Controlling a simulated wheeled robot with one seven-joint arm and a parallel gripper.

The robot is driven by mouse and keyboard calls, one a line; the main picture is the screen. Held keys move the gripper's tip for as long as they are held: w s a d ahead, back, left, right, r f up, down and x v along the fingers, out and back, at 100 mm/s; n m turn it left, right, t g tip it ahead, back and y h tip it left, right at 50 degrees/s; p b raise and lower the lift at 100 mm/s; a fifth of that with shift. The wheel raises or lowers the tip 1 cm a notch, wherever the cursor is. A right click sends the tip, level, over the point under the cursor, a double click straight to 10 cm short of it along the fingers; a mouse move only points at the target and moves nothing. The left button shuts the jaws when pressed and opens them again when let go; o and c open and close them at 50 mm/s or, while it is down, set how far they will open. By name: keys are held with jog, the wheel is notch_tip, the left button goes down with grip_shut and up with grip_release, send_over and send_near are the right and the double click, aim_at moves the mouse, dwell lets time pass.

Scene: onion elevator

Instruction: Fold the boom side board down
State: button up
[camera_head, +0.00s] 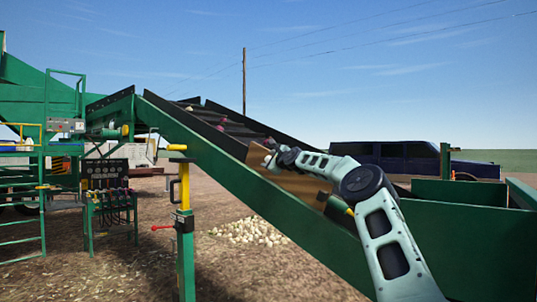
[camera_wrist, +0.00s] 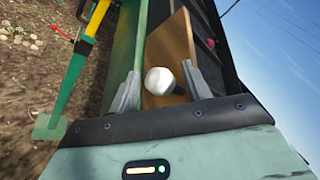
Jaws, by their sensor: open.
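The brown boom side board (camera_head: 294,184) sits along the near side of the sloping green boom (camera_head: 205,145), part way up it. Its exact tilt is hard to tell. It also shows in the wrist view as a wooden panel (camera_wrist: 172,45). A white round knob-like thing (camera_wrist: 158,80) with a dark stem stands in front of the panel. My gripper (camera_head: 268,160) is at the board's upper end, partly small and hard to make out. In the wrist view my gripper (camera_wrist: 160,72) is open, with one finger on each side of the white knob and visible gaps.
A dark conveyor belt (camera_head: 228,130) with a few onions runs up the boom. A green post with a yellow top (camera_head: 184,195) and red handle stands in front. An onion pile (camera_head: 248,232) lies on the ground. A green hopper (camera_head: 465,240) is at right.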

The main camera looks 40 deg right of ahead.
jog(key=shift+w+d, duration=0.1)
jog(key=shift+w, duration=0.3)
jog(key=shift+f, duration=0.1)
grip_shut()
